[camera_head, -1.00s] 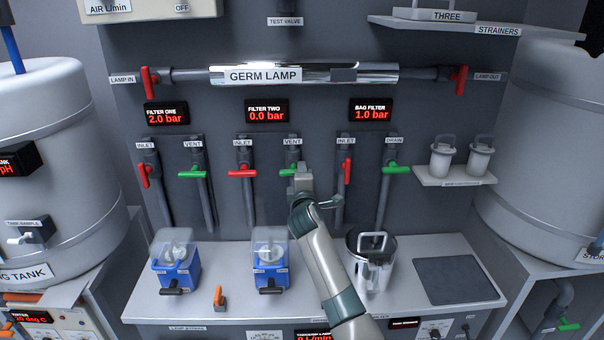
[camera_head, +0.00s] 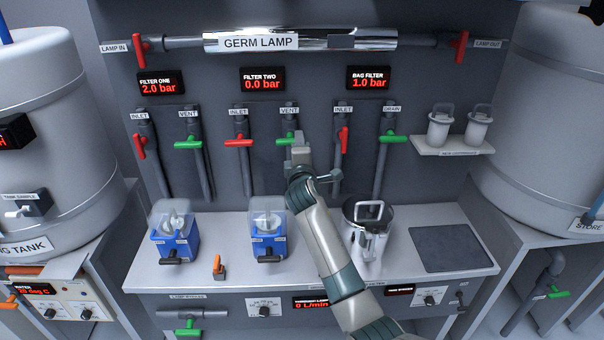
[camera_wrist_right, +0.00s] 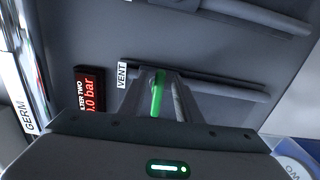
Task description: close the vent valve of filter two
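The vent valve of filter two has a green handle (camera_head: 284,139) on a grey pipe, under a VENT label. The handle lies roughly crosswise to the pipe, and its right end is hidden by my right gripper (camera_head: 300,142). In the right wrist view the green handle (camera_wrist_right: 157,93) shows between the two fingers of my right gripper (camera_wrist_right: 162,98). The fingers stand apart, with a gap visible beside the handle; contact is unclear. The filter two display (camera_head: 262,79) reads 0.0 bar. My left gripper is not in view.
Filter two's red inlet handle (camera_head: 238,142) is left of the vent. The bag filter's red inlet handle (camera_head: 343,139) is close on the right. Below are a blue filter housing (camera_head: 268,243) and a steel pot (camera_head: 366,245) on the counter. The germ lamp (camera_head: 300,41) runs above.

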